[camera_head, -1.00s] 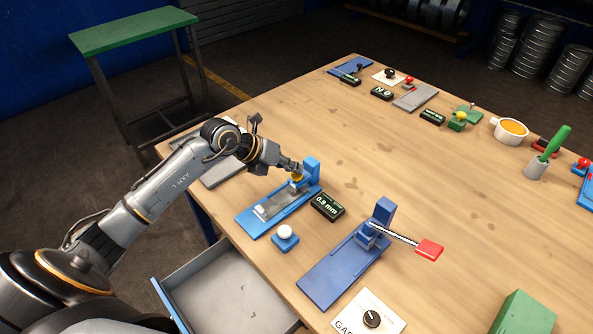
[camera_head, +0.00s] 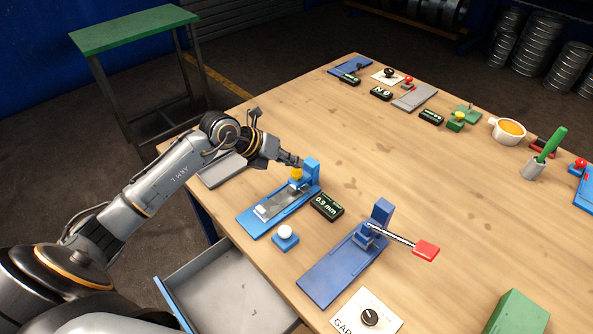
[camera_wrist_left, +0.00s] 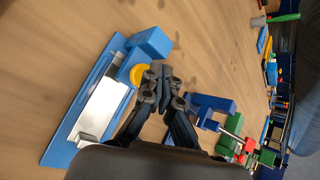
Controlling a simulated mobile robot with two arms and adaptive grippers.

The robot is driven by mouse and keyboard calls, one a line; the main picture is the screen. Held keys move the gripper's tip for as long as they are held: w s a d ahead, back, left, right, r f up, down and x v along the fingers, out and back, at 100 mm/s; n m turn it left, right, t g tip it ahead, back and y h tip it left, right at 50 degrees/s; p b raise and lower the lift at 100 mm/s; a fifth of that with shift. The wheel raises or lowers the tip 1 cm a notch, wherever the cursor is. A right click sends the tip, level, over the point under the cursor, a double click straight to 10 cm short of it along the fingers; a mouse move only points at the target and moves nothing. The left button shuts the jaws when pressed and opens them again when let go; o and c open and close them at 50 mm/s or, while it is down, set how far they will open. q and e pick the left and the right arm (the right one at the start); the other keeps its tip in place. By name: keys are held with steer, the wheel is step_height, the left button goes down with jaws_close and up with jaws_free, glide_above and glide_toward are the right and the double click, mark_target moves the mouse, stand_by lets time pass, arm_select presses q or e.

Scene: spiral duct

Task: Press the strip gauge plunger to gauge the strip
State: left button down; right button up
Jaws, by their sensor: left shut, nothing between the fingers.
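The blue strip gauge (camera_head: 262,218) stands on the bench with a metal strip (camera_head: 272,204) lying on it. Its yellow plunger (camera_head: 296,173) sits at the upright block, and it also shows in the left wrist view (camera_wrist_left: 138,75). The display (camera_head: 327,206) beside the gauge reads 0.9 mm. My left gripper (camera_head: 299,162) is shut and empty, with its tips just above the plunger. In the left wrist view the shut fingertips (camera_wrist_left: 161,73) are right beside the yellow cap; contact cannot be told. My right gripper is not in view.
A blue base with a red-handled lever (camera_head: 426,250) stands to the right of the gauge. A white button on a blue block (camera_head: 285,234) is in front of it. An open drawer (camera_head: 225,290) juts out below. The bench middle is clear.

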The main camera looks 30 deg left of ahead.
mark_target(293, 173)
arm_select(q)
steer(key=shift+r+p, duration=1.8)
steer(key=shift+r, duration=0.8)
steer(key=shift+f, duration=0.1)
steer(key=shift+s, duration=0.1)
